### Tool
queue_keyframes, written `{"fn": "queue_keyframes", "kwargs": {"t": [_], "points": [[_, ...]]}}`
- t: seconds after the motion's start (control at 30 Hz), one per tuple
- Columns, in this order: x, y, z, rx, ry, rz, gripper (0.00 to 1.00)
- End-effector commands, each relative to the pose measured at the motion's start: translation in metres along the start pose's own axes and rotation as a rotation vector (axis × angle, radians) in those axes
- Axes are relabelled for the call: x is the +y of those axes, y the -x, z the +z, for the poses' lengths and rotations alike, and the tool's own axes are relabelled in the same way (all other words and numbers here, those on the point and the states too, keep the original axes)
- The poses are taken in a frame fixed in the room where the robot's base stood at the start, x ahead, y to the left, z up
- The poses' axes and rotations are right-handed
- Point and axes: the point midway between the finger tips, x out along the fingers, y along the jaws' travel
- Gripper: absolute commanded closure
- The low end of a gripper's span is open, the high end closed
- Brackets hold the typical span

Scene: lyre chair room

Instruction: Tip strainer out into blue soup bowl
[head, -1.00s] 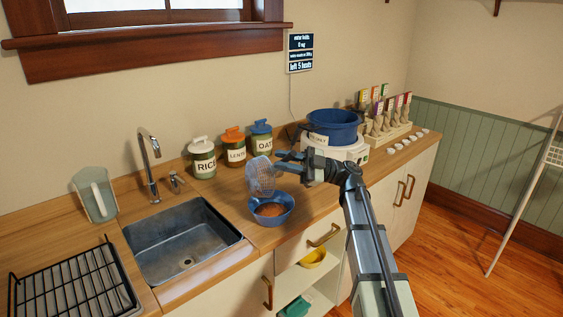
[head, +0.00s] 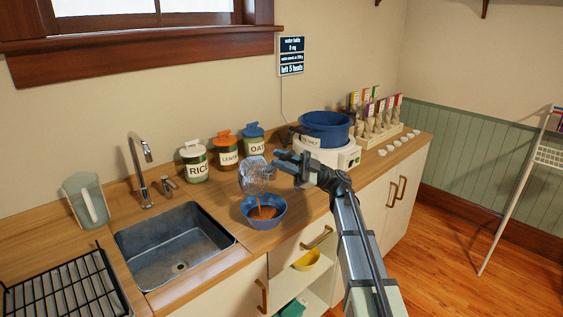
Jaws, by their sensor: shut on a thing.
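The strainer (head: 256,176), a clear mesh-like basket, hangs tipped steeply just above the blue soup bowl (head: 250,218). My gripper (head: 285,161) is shut on it from the right side, and the grip point is small in the picture. A thin orange-brown streak runs from the strainer's lower edge down into the bowl. Orange-brown food (head: 264,212) lies in the bowl. The bowl stands upright on the wooden counter, right of the sink. Whether anything is left inside the strainer I cannot tell.
A sink (head: 172,245) with a tap (head: 143,170) lies to the left. Jars labelled RICE (head: 195,163), LENT (head: 226,153) and OAT (head: 252,143) stand behind. A white appliance with a blue pot (head: 327,126) stands at right.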

Motion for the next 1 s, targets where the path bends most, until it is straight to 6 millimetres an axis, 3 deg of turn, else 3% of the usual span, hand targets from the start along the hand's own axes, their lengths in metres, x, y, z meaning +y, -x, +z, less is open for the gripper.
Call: {"fn": "queue_keyframes", "kwargs": {"t": [1.0], "points": [[0.006, 0.022, 0.002, 0.095, -0.034, 0.100, 1.00]]}}
